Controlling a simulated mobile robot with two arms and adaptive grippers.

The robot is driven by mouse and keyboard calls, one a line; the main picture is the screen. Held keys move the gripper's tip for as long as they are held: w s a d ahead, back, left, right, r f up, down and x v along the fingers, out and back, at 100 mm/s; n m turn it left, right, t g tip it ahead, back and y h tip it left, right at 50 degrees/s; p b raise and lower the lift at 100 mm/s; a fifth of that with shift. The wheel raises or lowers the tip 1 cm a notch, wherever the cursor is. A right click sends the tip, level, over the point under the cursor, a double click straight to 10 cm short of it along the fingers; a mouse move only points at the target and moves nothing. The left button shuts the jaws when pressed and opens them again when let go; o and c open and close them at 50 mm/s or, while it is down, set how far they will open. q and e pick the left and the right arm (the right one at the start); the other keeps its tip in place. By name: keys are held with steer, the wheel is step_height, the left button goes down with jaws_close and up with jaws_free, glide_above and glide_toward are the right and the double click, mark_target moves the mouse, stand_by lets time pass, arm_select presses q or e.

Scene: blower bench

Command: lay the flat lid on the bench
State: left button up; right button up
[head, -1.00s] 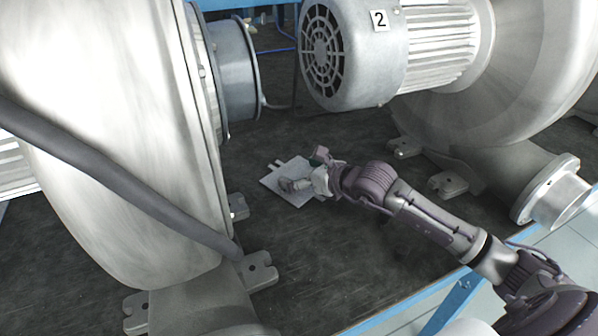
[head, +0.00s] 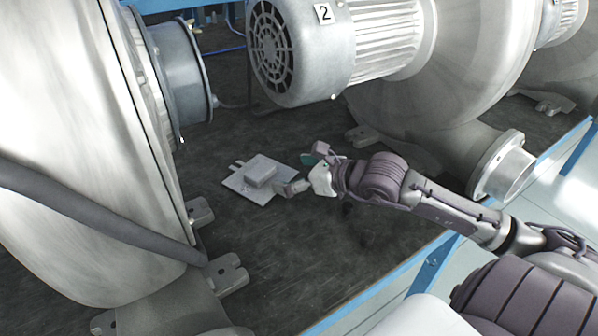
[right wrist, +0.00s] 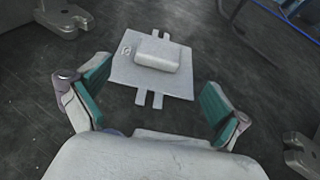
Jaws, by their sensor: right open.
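The flat lid (head: 235,185) is a light grey square plate with thin tabs and a raised block (head: 260,171) on top. It lies flat on the dark bench between two blowers. In the right wrist view the lid (right wrist: 125,70) is ahead of the fingers, with its block and a small printed mark visible. My right gripper (head: 294,174) is open and empty, just right of the lid in the head view and apart from it. Its green-padded fingers (right wrist: 153,103) are spread wide in the wrist view. My left gripper is not in view.
A large blower (head: 70,120) with a dark hose (head: 100,214) fills the left. The blower motor marked 2 (head: 300,50) stands behind the lid. Metal feet (head: 222,275) stick out onto the bench (head: 290,245). The bench's blue edge (head: 375,288) runs along the front. Bare bench lies in front of the lid.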

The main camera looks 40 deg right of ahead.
steer(key=shift+v, duration=0.8)
steer(key=shift+s+r, duration=0.15)
steer(key=shift+s, duration=0.05)
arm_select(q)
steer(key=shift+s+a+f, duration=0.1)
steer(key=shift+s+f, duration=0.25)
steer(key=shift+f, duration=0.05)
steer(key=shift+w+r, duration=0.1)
arm_select(e)
steer(key=shift+d, duration=0.1)
